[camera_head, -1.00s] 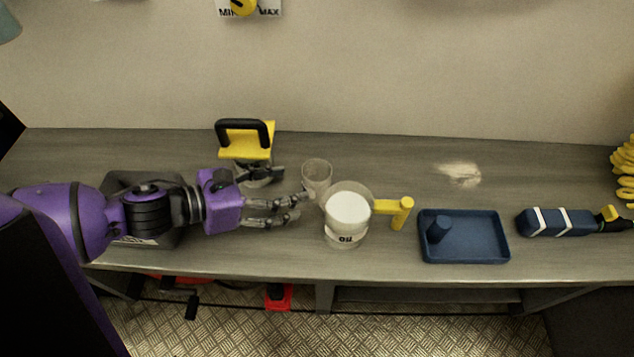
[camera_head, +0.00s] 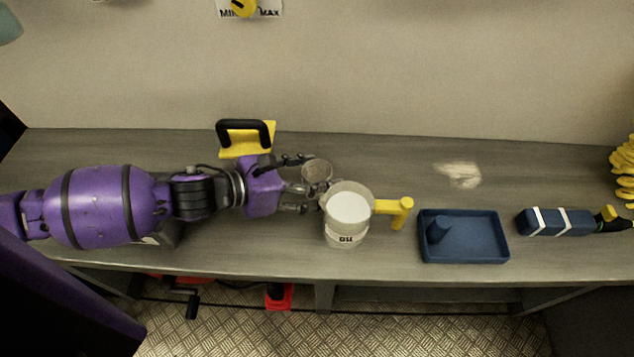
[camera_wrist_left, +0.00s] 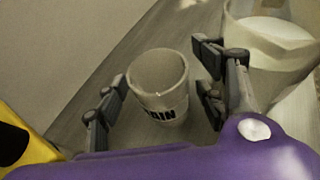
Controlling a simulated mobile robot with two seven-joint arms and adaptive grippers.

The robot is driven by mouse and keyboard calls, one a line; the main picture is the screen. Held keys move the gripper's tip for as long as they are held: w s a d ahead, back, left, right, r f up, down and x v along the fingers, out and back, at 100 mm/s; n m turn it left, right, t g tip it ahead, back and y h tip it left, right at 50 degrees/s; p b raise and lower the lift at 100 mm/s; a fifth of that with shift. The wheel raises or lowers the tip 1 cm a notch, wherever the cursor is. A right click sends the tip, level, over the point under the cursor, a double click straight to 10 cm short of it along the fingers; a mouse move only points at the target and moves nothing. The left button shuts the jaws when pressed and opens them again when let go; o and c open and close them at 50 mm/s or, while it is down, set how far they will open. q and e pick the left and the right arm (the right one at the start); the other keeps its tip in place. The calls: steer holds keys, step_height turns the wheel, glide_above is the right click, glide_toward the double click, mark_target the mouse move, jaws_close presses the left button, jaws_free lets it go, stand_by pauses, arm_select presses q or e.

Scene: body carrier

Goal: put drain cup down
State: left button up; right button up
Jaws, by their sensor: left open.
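The drain cup (camera_wrist_left: 160,88) is a small grey, clear-looking cup with dark letters ending in "AIN". In the left wrist view it stands upright on the bench between the open fingers of my left gripper (camera_wrist_left: 165,92), with gaps on both sides. In the head view the cup (camera_head: 316,172) shows just left of the white-filled jug, partly hidden by the fingers. My left gripper (camera_head: 305,180) reaches in from the left, its fingers spread around the cup. My right gripper is not in view.
A clear jug (camera_head: 347,232) with white contents and a yellow handle stands close to the right of the cup. A blue tray (camera_head: 485,238), a blue tool (camera_head: 556,222) and a yellow block with black handle (camera_head: 238,145) are on the bench (camera_head: 420,160).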

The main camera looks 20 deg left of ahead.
arm_select(q)
steer(key=shift+c, duration=0.3)
steer(key=c, duration=1.2)
steer(key=shift+r, duration=0.1)
